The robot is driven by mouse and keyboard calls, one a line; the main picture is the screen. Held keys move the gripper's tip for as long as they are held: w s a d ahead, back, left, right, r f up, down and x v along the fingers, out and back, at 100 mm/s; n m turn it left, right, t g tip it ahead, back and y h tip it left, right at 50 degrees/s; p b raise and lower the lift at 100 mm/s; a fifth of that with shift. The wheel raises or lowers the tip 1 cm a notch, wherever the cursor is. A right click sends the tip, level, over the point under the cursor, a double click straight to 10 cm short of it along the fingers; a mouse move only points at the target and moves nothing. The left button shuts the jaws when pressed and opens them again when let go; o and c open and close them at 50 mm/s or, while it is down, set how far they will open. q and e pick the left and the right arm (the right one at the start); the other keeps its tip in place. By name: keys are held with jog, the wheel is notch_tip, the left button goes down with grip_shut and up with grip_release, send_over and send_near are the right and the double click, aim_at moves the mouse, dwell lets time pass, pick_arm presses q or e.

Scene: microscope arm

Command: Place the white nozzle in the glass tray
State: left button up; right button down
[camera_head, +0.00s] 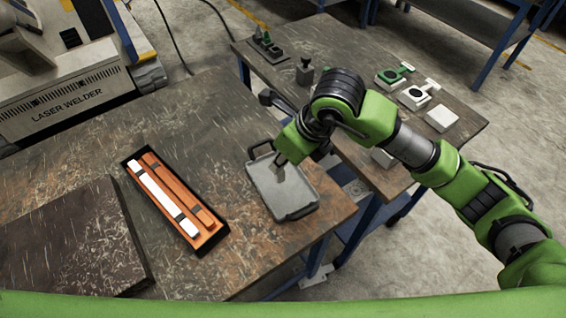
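A pale grey tray (290,200) with dark handles at its two ends lies on the near table and seems to be the glass tray. My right gripper (281,164) is over the far part of this tray, pointing down. A small pale shape shows at its fingertips, but I cannot tell whether it is the white nozzle, a finger or part of the tray. Whether the fingers are open or shut is too small to tell. I cannot make out a white nozzle for certain anywhere else. My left gripper is not in view.
A black box (128,167) holds orange bars and a white bar (160,197) left of the tray. A dark slab (70,245) lies at the near left. The back table bears a green fixture (391,76), a white fixture (415,97) and pale blocks. A laser welder (70,90) stands behind.

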jog(key=w+f, duration=0.1)
jog(key=f, duration=0.1)
jog(key=w+f+p, duration=0.1)
jog(key=f, duration=0.2)
jog(key=w+f+p, duration=0.1)
jog(key=w+f, duration=0.1)
jog(key=shift+d+f, duration=0.2)
jog(key=shift+f+p, duration=0.35)
jog(key=shift+f, duration=0.35)
jog(key=c, duration=2)
grip_release()
